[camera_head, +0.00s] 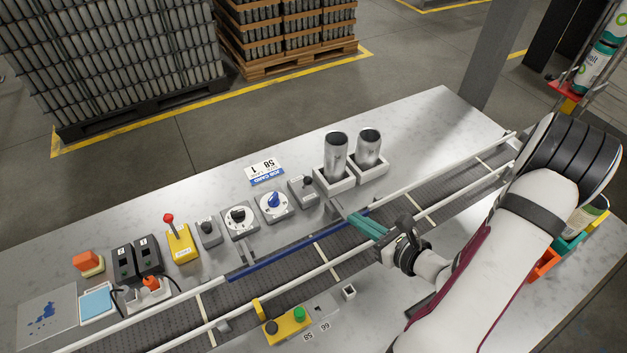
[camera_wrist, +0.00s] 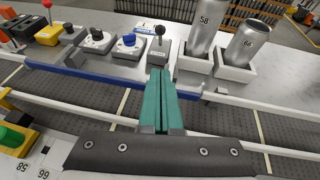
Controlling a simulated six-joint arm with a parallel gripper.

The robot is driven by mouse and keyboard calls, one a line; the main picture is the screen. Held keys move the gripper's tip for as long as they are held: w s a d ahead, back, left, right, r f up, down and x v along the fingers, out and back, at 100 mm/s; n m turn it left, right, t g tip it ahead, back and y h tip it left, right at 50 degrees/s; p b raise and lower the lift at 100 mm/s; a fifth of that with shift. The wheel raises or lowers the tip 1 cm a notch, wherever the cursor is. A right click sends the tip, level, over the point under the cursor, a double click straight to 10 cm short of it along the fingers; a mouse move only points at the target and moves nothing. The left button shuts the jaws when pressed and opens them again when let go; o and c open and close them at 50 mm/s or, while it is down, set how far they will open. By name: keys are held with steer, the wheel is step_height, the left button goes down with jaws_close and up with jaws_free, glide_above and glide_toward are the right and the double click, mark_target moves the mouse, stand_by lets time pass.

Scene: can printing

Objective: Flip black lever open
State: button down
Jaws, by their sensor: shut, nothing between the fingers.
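A black lever (camera_head: 307,181) stands on a small grey box beyond the conveyor, just left of the can holders. In the wrist view the black lever (camera_wrist: 160,32) shows a round knob on a thin stem, roughly upright, straight beyond my fingertips. My gripper (camera_head: 352,217) has teal fingers pressed together, with nothing held. It is over the conveyor, near the blue rail, apart from the lever. In the wrist view my gripper (camera_wrist: 160,72) points toward the lever's box (camera_wrist: 158,53).
Two silver cans (camera_head: 336,150) (camera_head: 369,147) stand in white holders right of the lever. A blue-knob dial (camera_head: 274,204) is to its left, with another dial (camera_head: 238,217) and a red-knobbed yellow lever (camera_head: 180,242) farther left. The blue rail (camera_head: 290,250) runs along the conveyor.

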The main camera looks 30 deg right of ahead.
steer(key=shift+w, duration=0.1)
glide_toward(306, 184)
steer(key=f, duration=0.1)
steer(key=w+f, duration=0.1)
steer(key=f, duration=0.1)
steer(key=shift+w+d+f, duration=0.15)
steer(key=shift+d+f, duration=0.2)
steer(key=w, duration=0.4)
steer(key=shift+w+a+r, duration=0.15)
steer(key=shift+a+r, duration=0.15)
steer(key=shift+r, duration=0.05)
steer(key=shift+r, duration=0.1)
